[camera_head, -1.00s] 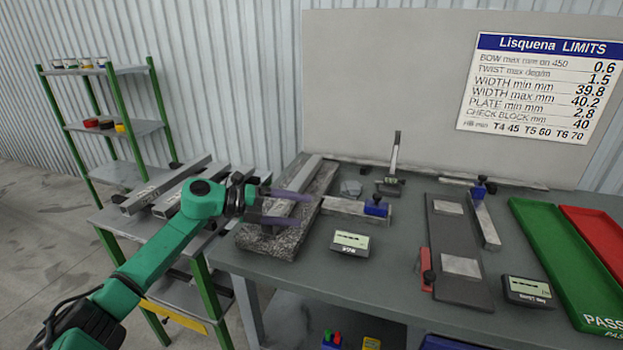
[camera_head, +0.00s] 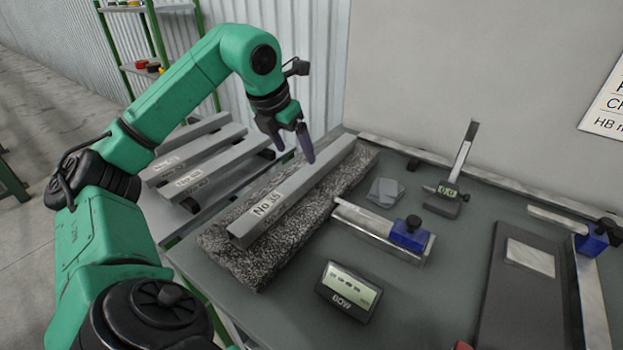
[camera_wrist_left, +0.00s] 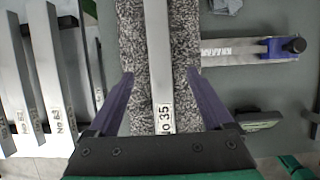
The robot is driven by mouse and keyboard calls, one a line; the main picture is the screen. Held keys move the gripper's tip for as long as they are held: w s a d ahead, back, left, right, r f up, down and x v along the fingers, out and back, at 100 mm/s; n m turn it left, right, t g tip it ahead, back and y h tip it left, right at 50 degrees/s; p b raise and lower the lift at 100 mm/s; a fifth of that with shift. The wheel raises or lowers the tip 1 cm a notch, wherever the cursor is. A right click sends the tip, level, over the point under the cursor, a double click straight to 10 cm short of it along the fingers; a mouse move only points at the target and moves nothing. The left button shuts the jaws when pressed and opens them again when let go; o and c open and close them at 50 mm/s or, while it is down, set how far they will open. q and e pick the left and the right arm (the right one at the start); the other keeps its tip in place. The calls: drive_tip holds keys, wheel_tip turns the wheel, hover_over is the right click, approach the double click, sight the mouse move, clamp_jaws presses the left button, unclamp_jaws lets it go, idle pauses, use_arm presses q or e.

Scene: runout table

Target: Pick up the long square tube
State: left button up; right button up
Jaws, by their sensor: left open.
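The long grey square tube (camera_head: 292,192), labelled No 35, lies lengthwise on a speckled granite block (camera_head: 245,270) at the table's left side. My left gripper (camera_head: 308,150) is above the tube, pointing down. In the left wrist view the tube (camera_wrist_left: 157,60) runs between the two spread purple fingers (camera_wrist_left: 160,100). The fingers stand out to either side of it, over the granite, and the gripper is empty. I cannot tell the exact height above the tube. My right gripper is not in view.
More grey tubes (camera_head: 205,150) lie on a side rack at left. Right of the granite are a metal bar with a blue clamp (camera_head: 409,236), a small display marked BOW (camera_head: 347,291), a height gauge (camera_head: 452,185) and a dark plate (camera_head: 520,290). A wall stands behind.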

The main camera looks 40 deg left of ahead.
sight(305, 172)
use_arm(q)
drive_tip(key=x, duration=0.4)
drive_tip(key=shift+f, duration=0.2)
drive_tip(key=x, duration=0.5)
drive_tip(key=shift+w+f, duration=0.1)
drive_tip(key=shift+w, duration=0.15)
drive_tip(key=shift+w+f, duration=0.2)
drive_tip(key=shift+f, duration=0.2)
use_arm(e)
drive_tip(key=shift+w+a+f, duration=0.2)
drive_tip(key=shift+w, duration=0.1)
use_arm(q)
drive_tip(key=shift+r, duration=0.1)
clamp_jaws()
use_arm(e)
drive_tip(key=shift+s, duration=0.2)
